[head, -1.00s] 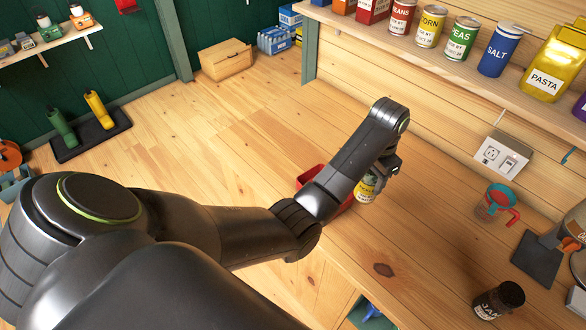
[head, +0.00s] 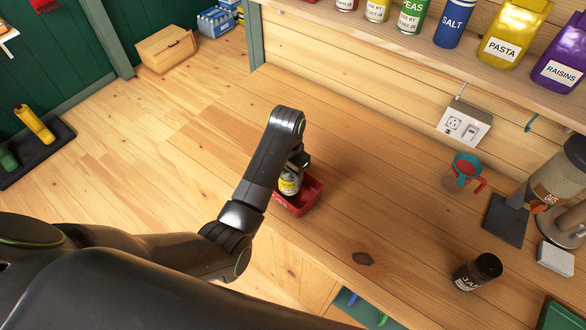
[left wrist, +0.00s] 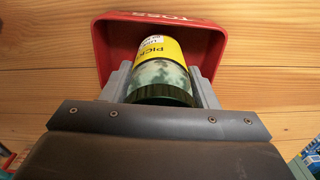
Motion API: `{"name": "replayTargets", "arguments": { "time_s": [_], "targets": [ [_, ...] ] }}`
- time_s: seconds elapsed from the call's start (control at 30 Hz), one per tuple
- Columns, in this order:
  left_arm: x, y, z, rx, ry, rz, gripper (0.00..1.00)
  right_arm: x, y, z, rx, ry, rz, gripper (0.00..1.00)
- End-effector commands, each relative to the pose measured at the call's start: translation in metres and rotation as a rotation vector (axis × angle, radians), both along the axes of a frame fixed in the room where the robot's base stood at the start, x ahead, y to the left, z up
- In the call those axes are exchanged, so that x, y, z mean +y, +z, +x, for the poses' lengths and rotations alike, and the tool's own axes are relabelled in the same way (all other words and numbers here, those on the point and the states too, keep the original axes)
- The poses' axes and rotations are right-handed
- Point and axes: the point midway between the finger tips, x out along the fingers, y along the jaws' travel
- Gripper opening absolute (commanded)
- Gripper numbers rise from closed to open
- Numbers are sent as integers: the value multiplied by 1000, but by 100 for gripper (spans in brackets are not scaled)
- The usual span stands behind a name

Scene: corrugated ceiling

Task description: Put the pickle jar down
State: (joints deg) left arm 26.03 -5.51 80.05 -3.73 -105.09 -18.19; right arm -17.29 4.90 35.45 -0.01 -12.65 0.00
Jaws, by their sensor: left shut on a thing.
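The pickle jar (head: 289,184) has a yellow label and a dark lid. It also shows in the left wrist view (left wrist: 160,60), where the gripper's two grey fingers stand on either side of it. My left gripper (head: 297,168) is shut on the jar. The jar is at the red tray (head: 302,204), whose wall reads "TOSS" in the left wrist view (left wrist: 214,24). The jar overlaps the tray's inside in both views; I cannot tell whether its base touches the tray floor. My right gripper is not in view.
The tray stands on the wooden counter (head: 350,215) near its front edge. A dark jar (head: 478,272), a measuring cup (head: 463,172) and a grinder-like machine (head: 560,175) stand to the right. Cans and bags line the shelf above. The counter's middle is clear.

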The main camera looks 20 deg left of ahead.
Motion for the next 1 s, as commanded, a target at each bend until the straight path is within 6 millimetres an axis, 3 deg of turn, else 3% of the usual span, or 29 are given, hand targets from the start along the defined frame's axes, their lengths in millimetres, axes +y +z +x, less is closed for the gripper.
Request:
{"name": "replayTargets", "arguments": {
  "time_s": [0.13, 0.43, 0.47, 0.6, 1.0],
  "targets": [
    [2, -10, -6, -4, 0, -2, 11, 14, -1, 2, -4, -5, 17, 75],
    [2, -12, -6, -3, 1, -1, 11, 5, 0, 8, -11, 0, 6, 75],
    [2, -13, -7, 0, 1, -1, 56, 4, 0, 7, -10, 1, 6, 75],
    [2, -13, -7, 0, 1, -1, 75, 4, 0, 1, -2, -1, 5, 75],
    [1, -5, -3, -3, 0, -1, 76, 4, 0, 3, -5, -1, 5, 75]
  ]
}}
